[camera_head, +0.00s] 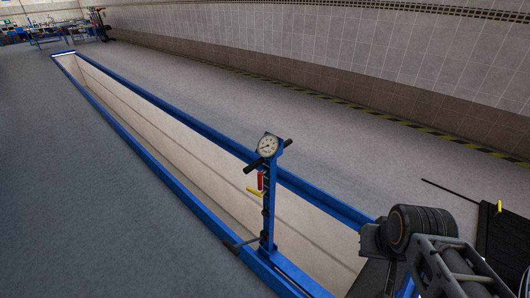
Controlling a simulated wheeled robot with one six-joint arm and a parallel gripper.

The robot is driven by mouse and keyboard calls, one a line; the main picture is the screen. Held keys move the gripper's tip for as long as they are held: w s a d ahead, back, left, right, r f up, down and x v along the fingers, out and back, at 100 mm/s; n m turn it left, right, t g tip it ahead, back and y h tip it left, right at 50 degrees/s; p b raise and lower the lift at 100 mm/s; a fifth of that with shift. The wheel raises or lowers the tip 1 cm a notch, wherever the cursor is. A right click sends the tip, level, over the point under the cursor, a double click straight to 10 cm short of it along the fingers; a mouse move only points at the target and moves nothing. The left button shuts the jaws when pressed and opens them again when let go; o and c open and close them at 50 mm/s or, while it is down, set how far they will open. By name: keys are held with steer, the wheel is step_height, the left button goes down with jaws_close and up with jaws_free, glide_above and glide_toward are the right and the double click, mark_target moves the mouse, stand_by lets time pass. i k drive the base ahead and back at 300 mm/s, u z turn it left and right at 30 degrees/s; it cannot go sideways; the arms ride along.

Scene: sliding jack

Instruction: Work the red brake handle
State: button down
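The red brake handle (260,181) is small and hangs upright on the left side of a blue jack post (268,210). A round white dial gauge (267,146) with black grips on both sides tops the post. A yellow lever (254,193) sticks out to the left just below the red handle. Part of my arm shows at the lower right, well apart from the post. No gripper fingers can be made out in this view, and nothing touches the red handle.
The post stands at the blue-edged rail (184,194) of a long, open floor pit (200,165). Grey floor (90,200) is clear to the left. A black object with a yellow part (499,207) is at the right. A tiled wall (400,60) runs behind.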

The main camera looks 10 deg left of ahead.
mark_target(260, 174)
steer(key=u, duration=0.25)
steer(key=k, duration=0.5)
steer(key=u, duration=1.85)
steer(key=i, duration=1.55)
steer(key=z, duration=0.7)
steer(key=i, duration=0.5)
steer(key=z, duration=0.5)
